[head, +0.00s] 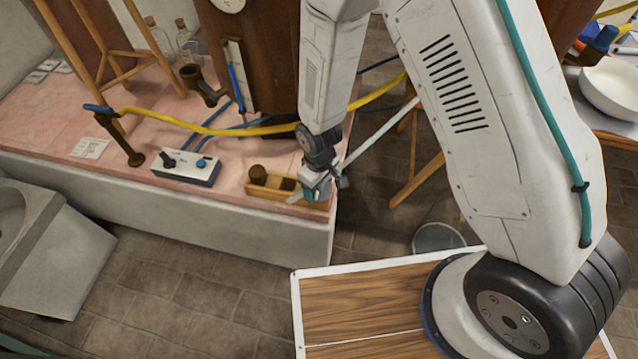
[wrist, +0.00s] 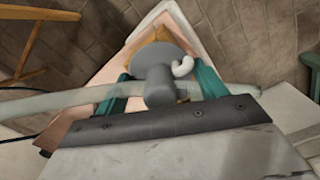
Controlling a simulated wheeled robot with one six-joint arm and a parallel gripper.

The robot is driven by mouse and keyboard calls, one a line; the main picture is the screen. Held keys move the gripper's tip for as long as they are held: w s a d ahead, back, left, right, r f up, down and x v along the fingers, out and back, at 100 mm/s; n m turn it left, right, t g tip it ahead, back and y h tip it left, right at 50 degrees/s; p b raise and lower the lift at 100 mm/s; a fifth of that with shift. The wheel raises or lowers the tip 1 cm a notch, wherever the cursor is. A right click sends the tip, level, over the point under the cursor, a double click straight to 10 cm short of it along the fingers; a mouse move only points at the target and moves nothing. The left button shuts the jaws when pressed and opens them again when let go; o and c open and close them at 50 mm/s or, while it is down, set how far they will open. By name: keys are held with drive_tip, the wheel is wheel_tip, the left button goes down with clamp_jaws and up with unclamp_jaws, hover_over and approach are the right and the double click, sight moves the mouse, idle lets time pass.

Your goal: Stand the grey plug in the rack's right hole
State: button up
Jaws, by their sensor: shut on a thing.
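The wooden rack (head: 262,192) sits on the front right corner of the pink-topped bench. A brown round plug (head: 258,173) stands at its left end, with a dark opening (head: 288,184) to the right of it. My gripper (head: 316,190) is at the rack's right end and hides that end. In the wrist view the teal fingers of my gripper (wrist: 160,92) are on both sides of the grey plug (wrist: 160,60), which has a round head and a thick stem. A pale see-through tube (wrist: 50,101) crosses at the fingers. Whether the plug's lower end is in the hole is hidden.
A control box (head: 187,168) with knobs stands left of the rack. A yellow hose (head: 215,131) runs behind it across the bench. A brown cabinet (head: 270,60) stands at the back. A wooden-topped surface (head: 350,300) lies near me, with tiled floor between.

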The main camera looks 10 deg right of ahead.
drive_tip(key=shift+f, duration=0.1)
idle(0.3)
drive_tip(key=o, duration=1.1)
drive_tip(key=shift+c, duration=0.2)
drive_tip(key=shift+r, duration=3.5)
